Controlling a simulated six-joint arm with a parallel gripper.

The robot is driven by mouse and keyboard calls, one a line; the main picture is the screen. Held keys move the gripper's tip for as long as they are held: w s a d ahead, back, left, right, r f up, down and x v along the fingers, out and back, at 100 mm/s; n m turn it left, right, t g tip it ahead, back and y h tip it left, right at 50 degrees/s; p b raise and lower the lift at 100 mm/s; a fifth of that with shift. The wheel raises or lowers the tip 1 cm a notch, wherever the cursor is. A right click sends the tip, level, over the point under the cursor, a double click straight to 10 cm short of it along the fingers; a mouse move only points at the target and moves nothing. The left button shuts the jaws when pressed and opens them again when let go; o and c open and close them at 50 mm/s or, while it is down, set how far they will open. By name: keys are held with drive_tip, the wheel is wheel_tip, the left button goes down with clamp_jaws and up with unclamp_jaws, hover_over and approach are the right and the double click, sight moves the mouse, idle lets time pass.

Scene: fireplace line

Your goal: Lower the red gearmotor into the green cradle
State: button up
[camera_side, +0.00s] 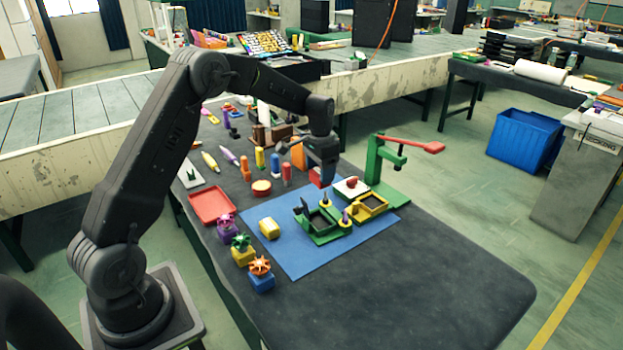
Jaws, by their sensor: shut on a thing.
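My gripper (322,170) points down above the far side of the blue mat (290,258). It is shut on a small red block, which I take to be the red gearmotor (316,179); the fingers hide most of it. The green cradle (322,238) sits on the mat, nearer the camera than my gripper, with a dark recess and a raised dark part at its left. The gearmotor is apart from the cradle.
A yellow cradle (371,207) and a white plate with a red knob (351,188) stand right of the green cradle. A green stand with a red lever (410,144) rises behind. The front right table is clear.

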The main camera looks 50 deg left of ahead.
hover_over(318, 225)
wheel_tip(318, 225, down, 5)
drive_tip(key=shift+w+r, duration=0.1)
drive_tip(key=shift+f, duration=2.75)
drive_tip(key=shift+f, duration=2.15)
drive_tip(key=o, duration=1.1)
drive_tip(key=shift+r, duration=5.5)
